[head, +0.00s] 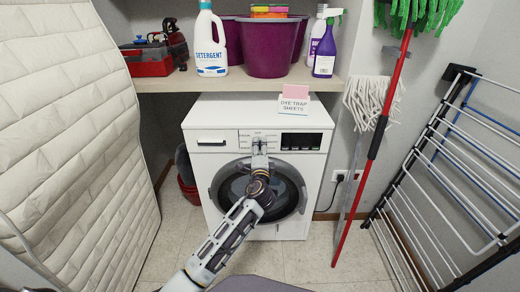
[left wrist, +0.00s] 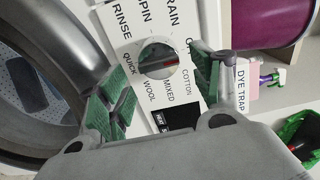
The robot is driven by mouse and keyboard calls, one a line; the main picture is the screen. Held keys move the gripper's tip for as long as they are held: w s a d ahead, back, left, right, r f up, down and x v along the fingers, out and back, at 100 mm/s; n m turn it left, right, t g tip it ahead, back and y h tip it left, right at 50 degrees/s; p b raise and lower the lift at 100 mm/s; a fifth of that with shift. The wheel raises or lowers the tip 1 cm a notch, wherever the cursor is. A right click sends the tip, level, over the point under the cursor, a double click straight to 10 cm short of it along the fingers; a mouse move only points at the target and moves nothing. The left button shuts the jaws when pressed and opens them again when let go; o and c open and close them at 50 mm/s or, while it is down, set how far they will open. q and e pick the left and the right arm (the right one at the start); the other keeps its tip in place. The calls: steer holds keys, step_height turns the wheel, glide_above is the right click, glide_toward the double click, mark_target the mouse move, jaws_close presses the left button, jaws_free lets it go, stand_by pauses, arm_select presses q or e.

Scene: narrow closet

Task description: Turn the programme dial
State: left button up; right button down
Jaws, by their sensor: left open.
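The washing machine (head: 205,165) stands under a shelf, with its control panel (head: 222,142) at the top front. The programme dial (left wrist: 158,58) is a round grey knob with a red mark, ringed by printed words such as RINSE, SPIN, WOOL, MIXED and COTTON. In the head view my left gripper (head: 260,147) is at the panel and covers the dial. In the left wrist view my left gripper (left wrist: 161,77) is open, with one green-padded finger on each side of the dial. Clear gaps show between the fingers and the knob. My right gripper is not in view.
The shelf (head: 345,84) above holds detergent (head: 210,45), a purple bucket (head: 268,50) and a spray bottle (head: 324,55). A dye trap box (head: 293,104) stands on the machine. Mops (head: 372,140) and a drying rack (head: 440,165) stand right; a quilted panel (head: 75,130) stands left.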

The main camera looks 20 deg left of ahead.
arm_select(q)
steer(key=v, duration=0.9)
steer(key=shift+s, duration=0.35)
steer(key=shift+d, duration=0.1)
stand_by(0.3)
